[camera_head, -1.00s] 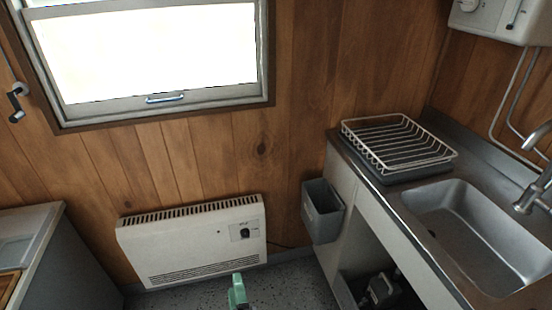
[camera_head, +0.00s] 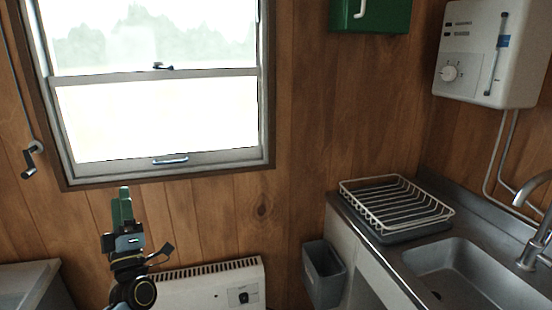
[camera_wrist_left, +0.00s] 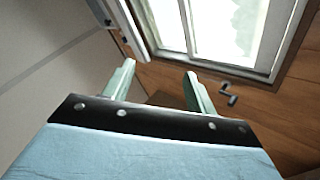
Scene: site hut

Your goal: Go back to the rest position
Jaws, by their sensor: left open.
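My left gripper (camera_head: 122,207) is raised in front of the wood wall, below the window's left part and above the heater, in the head view. Its green fingers point up. In the left wrist view its two pale green fingers (camera_wrist_left: 158,88) stand apart with nothing between them, so it is open and empty. My right gripper is in neither view now.
A white heater (camera_head: 225,285) stands low on the wall under the window (camera_head: 160,120). A grey bin (camera_head: 323,272) hangs beside the sink unit. A wire dish rack (camera_head: 397,205) sits by the steel sink (camera_head: 470,275). A worktop (camera_head: 25,280) is at lower left.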

